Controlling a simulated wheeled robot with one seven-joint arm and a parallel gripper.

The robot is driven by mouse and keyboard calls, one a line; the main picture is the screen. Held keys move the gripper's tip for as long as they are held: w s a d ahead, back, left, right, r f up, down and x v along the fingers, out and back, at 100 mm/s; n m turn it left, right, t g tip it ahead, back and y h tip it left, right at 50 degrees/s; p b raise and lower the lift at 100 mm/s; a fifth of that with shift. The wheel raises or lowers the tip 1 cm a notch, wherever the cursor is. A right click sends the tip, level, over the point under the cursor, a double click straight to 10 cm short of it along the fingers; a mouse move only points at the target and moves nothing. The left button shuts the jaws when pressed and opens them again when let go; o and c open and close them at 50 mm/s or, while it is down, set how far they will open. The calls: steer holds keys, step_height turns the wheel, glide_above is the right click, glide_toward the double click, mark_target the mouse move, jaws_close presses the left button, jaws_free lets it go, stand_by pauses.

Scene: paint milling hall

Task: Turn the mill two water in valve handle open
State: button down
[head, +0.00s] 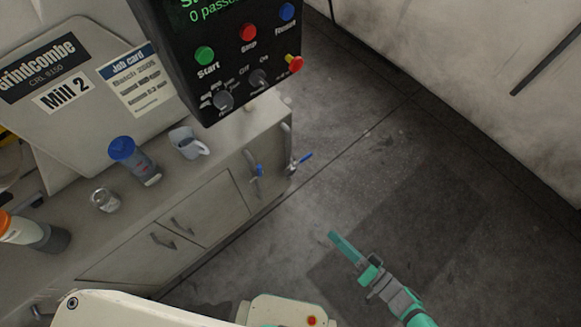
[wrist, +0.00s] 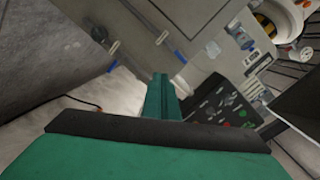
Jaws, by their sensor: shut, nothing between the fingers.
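One blue handle (head: 305,157) sticks out to the right; the other blue handle (head: 259,170) lies closer to the cabinet front. In the wrist view one blue handle (wrist: 111,66) is at the left and another blue handle (wrist: 181,57) is nearer the middle. I cannot read which is water in. My gripper (head: 333,237) is shut and empty, below and right of the valves, touching neither. Its fingers (wrist: 160,80) point toward the cabinet side.
The control panel (head: 240,50) hangs above the valves, with several buttons and knobs. A grey mug (head: 188,143), a blue-capped bottle (head: 133,160), a glass jar (head: 105,200) and an orange-capped bottle (head: 35,233) stand on the cabinet top. The floor (head: 400,190) right of the cabinet is clear.

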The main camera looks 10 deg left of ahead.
steer(key=w+a+r+m+g+y, duration=0.1)
steer(key=w+a+r+g+y, duration=0.25)
steer(key=w, duration=0.55)
steer(key=w+a+g+y, duration=0.2)
steer(key=w+a+g, duration=0.4)
steer(key=w, duration=0.4)
glide_toward(258, 170)
steer(key=w+a, duration=0.3)
steer(key=a, duration=0.1)
steer(key=shift+s+a+f+t+h, duration=0.3)
steer(key=shift+s+a+t, duration=0.2)
steer(key=shift+a, duration=0.2)
steer(key=shift+s+a+r, duration=0.2)
steer(key=shift+s+a, duration=0.3)
